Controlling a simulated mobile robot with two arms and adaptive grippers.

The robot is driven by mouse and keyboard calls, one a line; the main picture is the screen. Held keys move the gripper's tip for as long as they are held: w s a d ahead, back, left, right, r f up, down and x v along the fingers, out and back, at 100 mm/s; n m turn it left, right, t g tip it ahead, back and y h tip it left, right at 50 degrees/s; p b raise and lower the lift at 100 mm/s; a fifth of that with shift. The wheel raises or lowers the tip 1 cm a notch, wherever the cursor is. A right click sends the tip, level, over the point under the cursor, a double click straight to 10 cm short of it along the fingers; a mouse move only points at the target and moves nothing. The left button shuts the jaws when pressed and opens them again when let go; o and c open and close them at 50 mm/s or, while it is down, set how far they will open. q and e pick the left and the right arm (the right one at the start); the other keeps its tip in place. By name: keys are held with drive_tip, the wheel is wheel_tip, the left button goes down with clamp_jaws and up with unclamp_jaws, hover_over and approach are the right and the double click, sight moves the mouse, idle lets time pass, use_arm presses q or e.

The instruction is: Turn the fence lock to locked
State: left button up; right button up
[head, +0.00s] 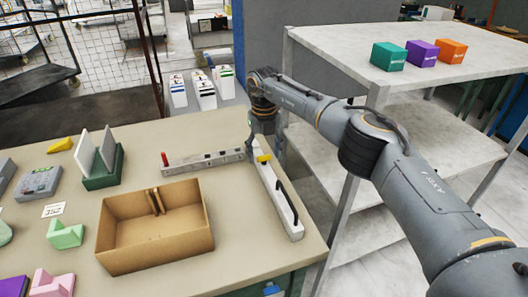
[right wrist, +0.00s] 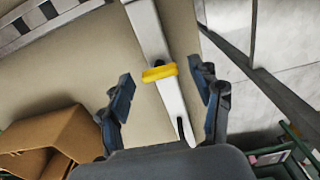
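The fence is a pale bar (head: 279,205) along the right side of the table, with a black handle (head: 287,203) near its front end. The fence lock, a yellow lever (head: 263,158), sits on its far part. In the right wrist view the yellow lever (right wrist: 159,73) lies across the bar (right wrist: 172,100), slightly tilted. My right gripper (head: 260,142) points down over the lever. Its fingers (right wrist: 164,88) are spread, one on each side of the bar and lever, with visible gaps; nothing is held. My left gripper is not in view.
A second bar with scale markings (head: 205,160) meets the fence near its far end. An open cardboard box (head: 155,250) stands left of the fence. A grey shelf (head: 340,50) with coloured boxes is close on the right, behind my right arm.

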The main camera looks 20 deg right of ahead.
sight(264, 156)
drive_tip(key=shift+r, duration=0.2)
wheel_tip(264, 156, up, 12)
drive_tip(key=shift+f, duration=0.2)
idle(0.4)
